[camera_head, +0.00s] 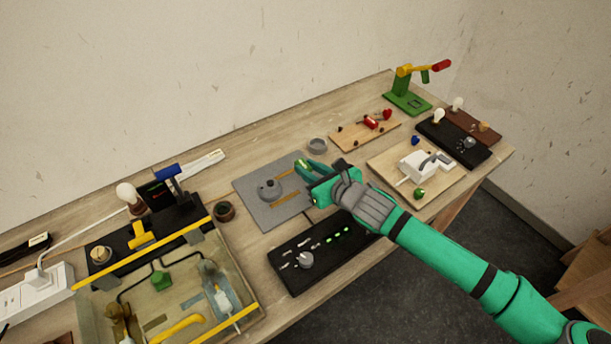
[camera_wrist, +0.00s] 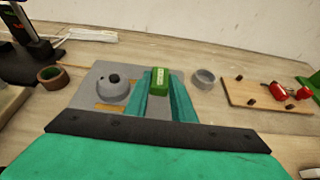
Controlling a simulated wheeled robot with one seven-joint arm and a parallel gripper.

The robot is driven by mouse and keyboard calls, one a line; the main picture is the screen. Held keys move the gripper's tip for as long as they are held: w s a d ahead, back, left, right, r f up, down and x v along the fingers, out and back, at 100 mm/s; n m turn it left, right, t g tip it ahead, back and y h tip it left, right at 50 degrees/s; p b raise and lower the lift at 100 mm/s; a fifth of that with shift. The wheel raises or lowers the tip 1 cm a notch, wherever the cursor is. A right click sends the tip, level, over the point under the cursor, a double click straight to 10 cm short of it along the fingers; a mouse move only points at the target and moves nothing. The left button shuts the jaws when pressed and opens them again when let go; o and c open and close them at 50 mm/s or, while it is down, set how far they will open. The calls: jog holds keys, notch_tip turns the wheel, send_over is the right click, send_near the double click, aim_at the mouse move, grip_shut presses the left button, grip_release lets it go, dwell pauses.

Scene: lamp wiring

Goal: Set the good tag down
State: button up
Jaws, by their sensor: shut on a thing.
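My gripper (camera_head: 308,171) is shut on a small green tag with pale marks on its face, likely the good tag (camera_wrist: 159,82). In the wrist view the tag sits upright between the two teal fingers (camera_wrist: 160,92). In the head view the fingers hide most of it. The gripper is over the right part of a flat grey plate (camera_head: 253,210), which also shows in the wrist view (camera_wrist: 87,92). The plate carries a round grey piece with a dark knob (camera_head: 269,189) and yellow strips (camera_head: 285,199). I cannot tell the tag's exact height above the plate.
A grey ring-shaped cup (camera_head: 317,146) stands behind the gripper. A black panel with green lights (camera_head: 290,268) lies in front. A brown round cup (camera_head: 224,211) is left of the plate. A wooden board with red parts (camera_head: 350,134) lies back right. Bare table separates these.

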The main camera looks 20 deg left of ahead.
jog(key=w+f, duration=0.1)
jog(key=a+f, duration=0.1)
jog(key=w+f, duration=0.1)
jog(key=shift+w+a+f, duration=0.25)
jog(key=shift+w+a, duration=0.05)
jog(key=shift+w+f, duration=0.15)
jog(key=shift+f, duration=1.5)
jog(key=o, duration=1)
jog(key=shift+f, duration=0.1)
jog(key=shift+r, duration=0.2)
jog(key=v, duration=1.2)
jog(key=shift+f, duration=0.1)
